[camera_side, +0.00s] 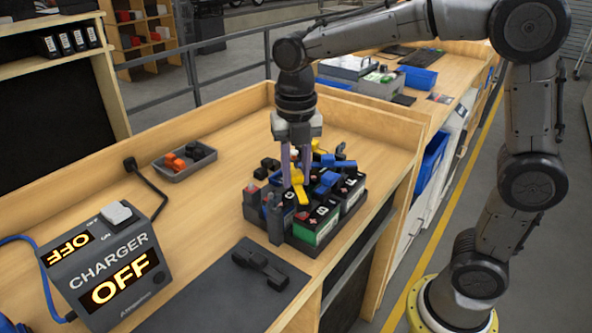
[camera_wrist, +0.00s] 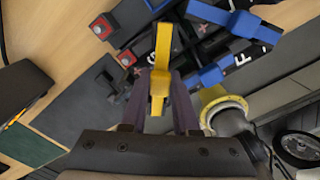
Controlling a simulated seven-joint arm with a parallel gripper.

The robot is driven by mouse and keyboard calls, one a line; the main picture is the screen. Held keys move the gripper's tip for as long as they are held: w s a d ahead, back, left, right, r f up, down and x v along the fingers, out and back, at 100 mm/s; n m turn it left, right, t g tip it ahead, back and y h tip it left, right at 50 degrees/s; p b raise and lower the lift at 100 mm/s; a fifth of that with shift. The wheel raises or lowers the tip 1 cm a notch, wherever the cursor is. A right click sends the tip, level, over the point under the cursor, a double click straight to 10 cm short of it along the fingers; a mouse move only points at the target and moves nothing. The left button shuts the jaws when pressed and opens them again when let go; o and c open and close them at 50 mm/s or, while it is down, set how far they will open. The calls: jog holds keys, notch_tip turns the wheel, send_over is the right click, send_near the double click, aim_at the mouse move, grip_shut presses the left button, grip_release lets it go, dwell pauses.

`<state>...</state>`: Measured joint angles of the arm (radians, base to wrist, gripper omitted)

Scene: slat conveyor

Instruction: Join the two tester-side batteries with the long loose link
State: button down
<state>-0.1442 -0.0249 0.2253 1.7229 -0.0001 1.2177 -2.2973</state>
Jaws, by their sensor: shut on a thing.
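My gripper (camera_side: 294,172) is shut on a yellow link (camera_side: 299,192), held over the near part of the battery group. In the wrist view the yellow link (camera_wrist: 160,60) sits between the two purple fingers (camera_wrist: 158,98) and points away from them. Below are several black batteries in a dark tray. A green-sided battery (camera_side: 306,230) stands at the near corner, with another battery (camera_side: 351,187) to its right. Blue links (camera_side: 327,181) lie across the battery tops; a blue link (camera_wrist: 236,22) also shows in the wrist view. I cannot tell whether the yellow link touches a terminal.
A charger reading OFF (camera_side: 104,262) stands at the left front. A dark mat (camera_side: 228,290) carries a black part (camera_side: 262,268). A grey tray (camera_side: 186,172) holds orange and black pieces. Wooden walls edge the bench behind and right.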

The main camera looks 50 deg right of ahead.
jog(key=shift+f, duration=1)
jog(key=c, duration=0.6)
grip_release()
jog(key=shift+r, duration=6.95)
